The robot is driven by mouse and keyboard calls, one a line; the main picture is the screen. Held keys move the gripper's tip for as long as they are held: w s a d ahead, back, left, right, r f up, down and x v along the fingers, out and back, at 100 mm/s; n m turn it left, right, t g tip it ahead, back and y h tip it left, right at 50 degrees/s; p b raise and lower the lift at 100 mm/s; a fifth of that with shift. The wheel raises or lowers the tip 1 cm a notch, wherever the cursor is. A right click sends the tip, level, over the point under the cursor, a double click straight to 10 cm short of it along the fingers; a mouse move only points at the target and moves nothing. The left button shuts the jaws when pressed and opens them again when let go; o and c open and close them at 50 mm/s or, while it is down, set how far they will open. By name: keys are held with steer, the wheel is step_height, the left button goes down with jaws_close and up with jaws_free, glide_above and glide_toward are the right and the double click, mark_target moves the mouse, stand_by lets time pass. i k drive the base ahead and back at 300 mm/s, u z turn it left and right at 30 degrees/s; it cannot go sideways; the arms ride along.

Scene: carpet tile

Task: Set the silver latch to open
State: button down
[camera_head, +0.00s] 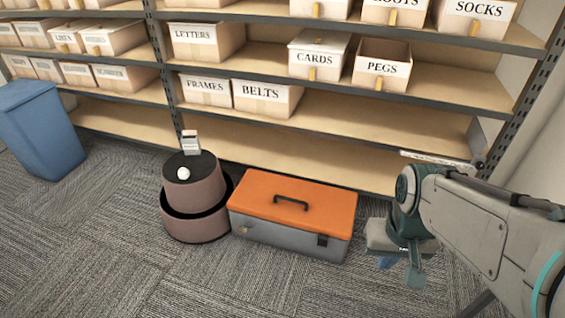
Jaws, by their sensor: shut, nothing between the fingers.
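A toolbox with an orange lid (300,196) and a grey body (280,236) stands on the carpet in front of the shelving. Its lid is down, with a black handle on top. The front carries a small yellowish latch (243,229) at the left and a dark latch (322,240) at the right. Neither clearly looks silver, and they are too small to tell how each is set. My gripper (388,262) is shut and empty, to the right of the toolbox and apart from it. My arm reaches in from the right edge.
A round brown two-step stool (193,212) stands close to the toolbox's left side, with a white ball and a small box on top. A blue bin (38,130) is at the far left. Shelving (330,150) with labelled boxes lies behind. The carpet in front is clear.

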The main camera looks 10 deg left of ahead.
mark_target(242, 228)
steer(key=u, duration=0.2)
steer(key=i, duration=1.05)
steer(key=u, duration=0.7)
